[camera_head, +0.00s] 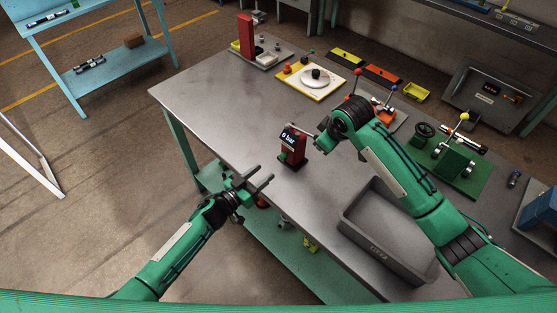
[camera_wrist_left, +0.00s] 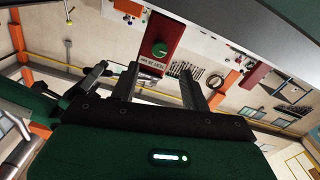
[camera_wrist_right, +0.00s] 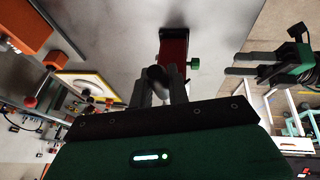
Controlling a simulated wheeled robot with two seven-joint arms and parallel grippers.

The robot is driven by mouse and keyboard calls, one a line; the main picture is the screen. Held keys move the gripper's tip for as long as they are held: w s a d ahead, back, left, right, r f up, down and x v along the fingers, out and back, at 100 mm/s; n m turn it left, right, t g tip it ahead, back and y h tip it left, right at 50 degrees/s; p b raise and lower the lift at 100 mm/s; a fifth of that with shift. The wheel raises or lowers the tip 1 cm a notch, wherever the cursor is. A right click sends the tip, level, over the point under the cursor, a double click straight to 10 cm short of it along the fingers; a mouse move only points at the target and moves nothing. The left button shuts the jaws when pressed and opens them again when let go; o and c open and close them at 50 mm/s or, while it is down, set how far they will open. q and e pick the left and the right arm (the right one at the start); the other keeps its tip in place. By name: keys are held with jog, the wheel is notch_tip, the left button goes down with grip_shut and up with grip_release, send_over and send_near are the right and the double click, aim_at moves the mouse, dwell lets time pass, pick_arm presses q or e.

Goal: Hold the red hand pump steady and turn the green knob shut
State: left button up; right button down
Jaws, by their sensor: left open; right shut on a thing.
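The red hand pump (camera_head: 298,150) stands upright on the grey workbench, with a dark display reading 0 bar. Its green knob (camera_head: 283,156) sits low on the side facing my left gripper. My right gripper (camera_head: 320,138) is shut on the pump from the right; the right wrist view shows a dark part between its fingers (camera_wrist_right: 158,84), and the exact contact is partly hidden. My left gripper (camera_head: 266,179) is open and empty, apart from the pump, near the bench's front edge. In the left wrist view, the knob (camera_wrist_left: 159,49) shows ahead between the open fingers.
A grey bin (camera_head: 380,243) stands at the front right, under my right arm. A white dial on a yellow-edged plate (camera_head: 311,92) and a green fixture board (camera_head: 478,177) lie farther back. The bench left of the pump is clear.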

aim_at(281, 158)
pick_arm(q)
jog(key=x, duration=0.8)
jog(key=shift+w+d+f, duration=0.1)
jog(key=c, duration=1)
